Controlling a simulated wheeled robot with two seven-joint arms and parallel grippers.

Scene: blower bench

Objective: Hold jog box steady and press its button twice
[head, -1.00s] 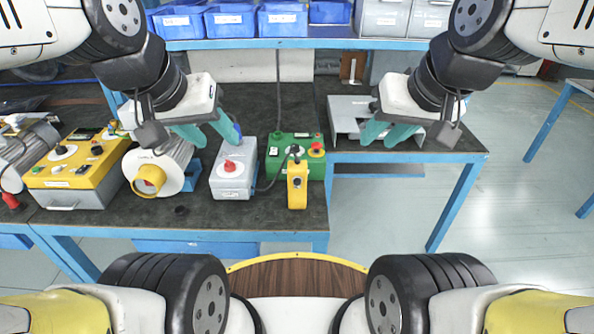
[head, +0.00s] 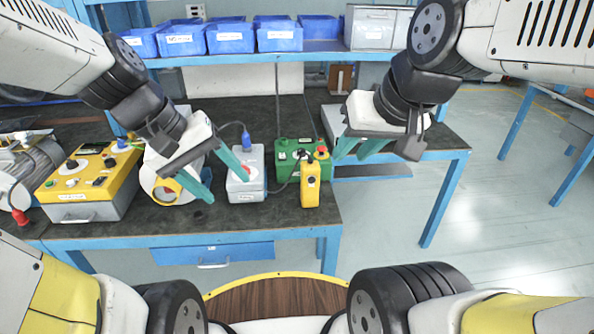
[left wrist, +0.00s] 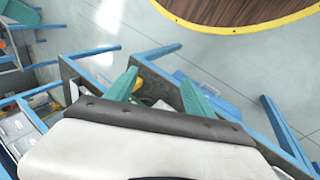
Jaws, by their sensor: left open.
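Neither gripper touches the jog box.
A yellow-topped case (head: 90,180) and a white blower with a yellow ring (head: 165,190) stand left. A blue connector (head: 246,140) is behind the grey box. Blue bins (head: 232,38) line the shelf above. Open floor lies right of the bench.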

